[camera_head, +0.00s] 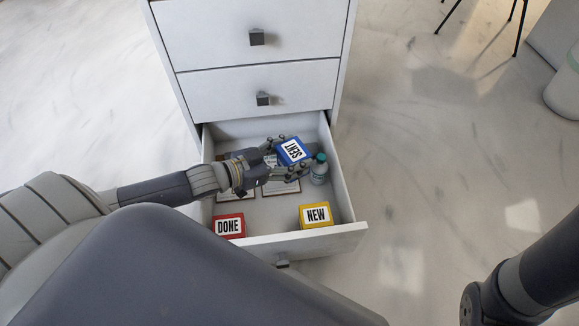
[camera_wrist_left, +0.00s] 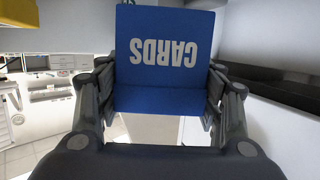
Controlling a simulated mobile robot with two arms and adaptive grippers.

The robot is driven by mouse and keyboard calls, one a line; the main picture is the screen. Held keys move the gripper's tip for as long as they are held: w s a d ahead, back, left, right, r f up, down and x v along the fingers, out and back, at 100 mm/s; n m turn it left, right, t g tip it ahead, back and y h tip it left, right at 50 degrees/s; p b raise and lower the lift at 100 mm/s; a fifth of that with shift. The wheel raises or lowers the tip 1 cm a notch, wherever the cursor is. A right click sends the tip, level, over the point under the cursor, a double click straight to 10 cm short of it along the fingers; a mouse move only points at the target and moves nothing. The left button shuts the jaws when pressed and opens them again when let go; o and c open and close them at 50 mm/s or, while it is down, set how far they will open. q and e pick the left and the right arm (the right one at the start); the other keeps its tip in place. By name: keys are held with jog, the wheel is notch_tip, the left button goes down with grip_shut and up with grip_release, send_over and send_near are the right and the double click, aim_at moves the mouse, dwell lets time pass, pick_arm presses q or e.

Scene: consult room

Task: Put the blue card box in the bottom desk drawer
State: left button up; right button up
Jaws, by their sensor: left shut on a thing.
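The blue card box (camera_head: 294,151) has a white label reading "SENT" on top in the head view. The wrist view shows its blue side (camera_wrist_left: 165,50) with "CARDS" upside down. My left gripper (camera_head: 285,161) is shut on the box, with a finger at each side of it. The bottom desk drawer (camera_head: 347,238) is pulled open, and the box is over its back right part. I cannot tell how far the box is above the drawer floor. Only part of my right arm shows at lower right, without its gripper.
In the drawer are a red "DONE" box (camera_head: 229,226) at front left, a yellow "NEW" box (camera_head: 316,214) at front right, and a teal-capped bottle (camera_head: 319,170) close to the blue box. Flat framed cards (camera_head: 281,187) lie mid-drawer. Two upper drawers (camera_head: 250,30) are shut.

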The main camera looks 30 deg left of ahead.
pick_arm(q)
jog(key=shift+f+b, duration=0.55)
jog(key=shift+f, duration=0.4)
notch_tip(320, 180, down, 3)
jog(key=shift+b, duration=1.15)
jog(key=shift+r, duration=0.15)
jog(key=shift+f, duration=0.2)
